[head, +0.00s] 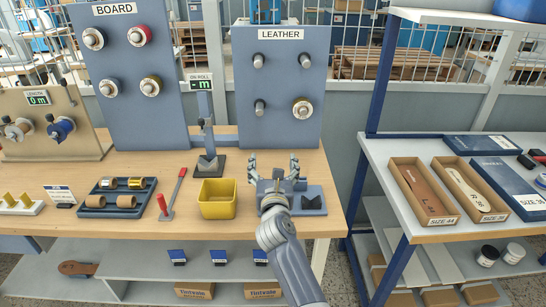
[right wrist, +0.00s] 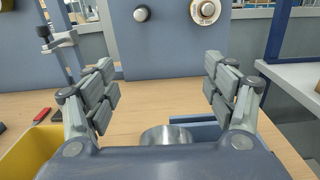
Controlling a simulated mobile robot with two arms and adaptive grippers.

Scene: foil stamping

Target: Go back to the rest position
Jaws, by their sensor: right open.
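My right gripper (head: 273,166) is over the right part of the wooden table (head: 340,185), in front of the LEATHER board (head: 281,85). Its fingers are spread and nothing shows between them in the head view. In the right wrist view the open fingers (right wrist: 162,95) stand wide apart. A round metal piece (right wrist: 166,135) shows low between them, near a blue-grey block (right wrist: 208,130); I cannot tell whether the gripper touches either. My left gripper is not in view.
A yellow bin (head: 217,199) stands just left of my right gripper, with a red-handled tool (head: 172,195) beyond. A grey stand (head: 208,140) is behind the bin. A shelf (head: 400,160) with shoe-sole boxes stands at the right. A tray (head: 117,198) of rolls lies left.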

